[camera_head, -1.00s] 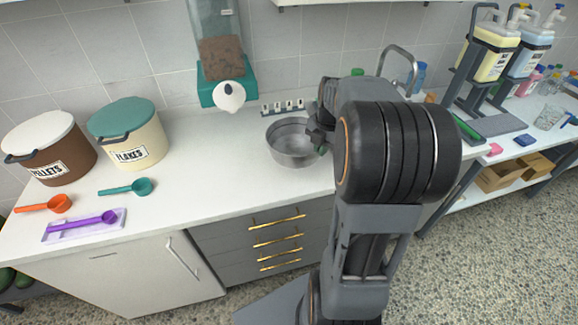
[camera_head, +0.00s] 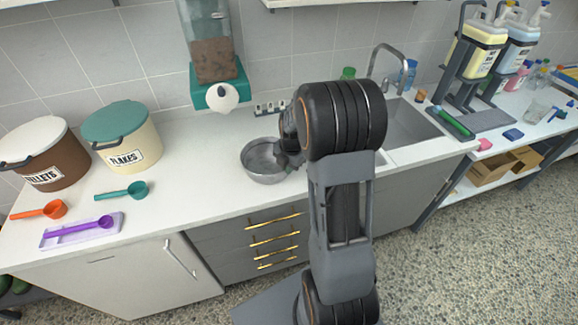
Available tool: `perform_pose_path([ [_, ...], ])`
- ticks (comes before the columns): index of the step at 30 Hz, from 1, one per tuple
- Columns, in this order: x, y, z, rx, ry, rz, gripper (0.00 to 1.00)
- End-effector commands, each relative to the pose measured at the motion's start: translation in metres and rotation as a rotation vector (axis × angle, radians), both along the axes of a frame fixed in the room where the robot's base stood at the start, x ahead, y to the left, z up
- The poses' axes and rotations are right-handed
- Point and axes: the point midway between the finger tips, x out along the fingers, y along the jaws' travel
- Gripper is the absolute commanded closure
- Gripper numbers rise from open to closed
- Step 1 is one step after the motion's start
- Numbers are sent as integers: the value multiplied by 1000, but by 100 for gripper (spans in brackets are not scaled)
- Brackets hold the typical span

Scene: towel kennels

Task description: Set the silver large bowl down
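The silver large bowl (camera_head: 262,176) is upright at the middle of the white counter, below and to the right of the teal dispenser. My gripper (camera_head: 288,160) is at the bowl's right rim and seems shut on it. The fingertips are mostly hidden by my wrist and the dark gripper body. I cannot tell whether the bowl's base touches the counter or hangs just above it.
The white counter (camera_head: 195,190) is clear left of the bowl. A teal dispenser (camera_head: 217,85) hangs behind it. A flakes bin (camera_head: 125,140), pellets bin (camera_head: 45,155), teal scoop (camera_head: 133,189) and purple scoop (camera_head: 90,228) are left. A sink (camera_head: 410,125) lies right.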

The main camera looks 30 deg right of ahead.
Motion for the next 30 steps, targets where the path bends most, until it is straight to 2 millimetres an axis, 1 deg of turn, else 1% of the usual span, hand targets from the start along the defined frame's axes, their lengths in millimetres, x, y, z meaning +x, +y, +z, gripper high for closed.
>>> perform_pose_path([
  [8,0,0,-1,0,-2,0,100],
  [12,0,0,-5,0,-2,0,100],
  [13,0,0,-4,0,-1,0,94],
  [20,0,0,-4,0,0,0,72],
  [21,0,0,-4,0,0,0,70],
  [26,0,0,-3,0,0,0,70],
  [30,0,0,2,0,-1,0,70],
])
